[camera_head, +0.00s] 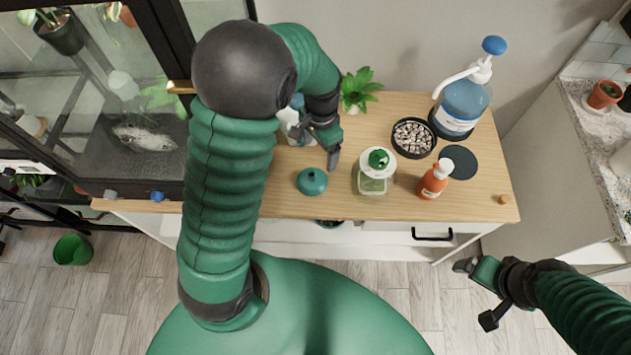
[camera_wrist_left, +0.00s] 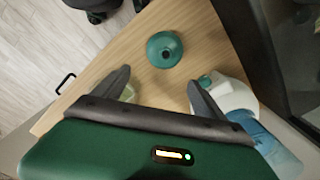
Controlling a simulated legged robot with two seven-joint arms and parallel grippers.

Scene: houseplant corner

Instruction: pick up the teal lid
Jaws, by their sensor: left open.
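The teal lid (camera_head: 312,181) is a round dome with a knob, lying on the wooden tabletop (camera_head: 330,207) near its front edge. My left gripper (camera_head: 325,150) is just behind and above it in the head view, open and empty. In the left wrist view the lid (camera_wrist_left: 164,49) sits beyond the gap between the two fingertips (camera_wrist_left: 158,80), not touching them. My right gripper (camera_head: 477,292) is open and empty at the lower right, away from the table.
A glass jar with a green-and-white top (camera_head: 377,172) stands right of the lid. A white bottle (camera_head: 292,125) is partly hidden behind my left gripper. An orange pump bottle (camera_head: 434,180), pebble tray (camera_head: 412,138) and blue pump jug (camera_head: 460,105) stand further right.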

